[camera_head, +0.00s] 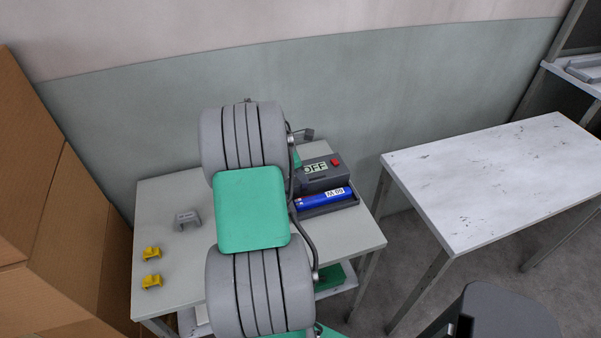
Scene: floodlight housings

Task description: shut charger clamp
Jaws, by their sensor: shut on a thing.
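The charger (316,179) is a dark grey box at the right back of the grey table. It has a display reading "OFF" and a red button (336,163). A blue battery (322,208) with a white label lies along the charger's front tray. The charger's left end is hidden behind my arm, and I cannot make out its clamp or how far it is closed. My gripper is hidden too; only large grey ribbed joints and a green link of my arm show over the table's middle.
A grey clip-shaped part (187,219) and two yellow parts, one behind (152,253) and one in front (152,281), lie on the left of the grey table (160,195). Cardboard boxes (75,220) stand left. A bare white table (490,185) and a shelf (577,75) stand right.

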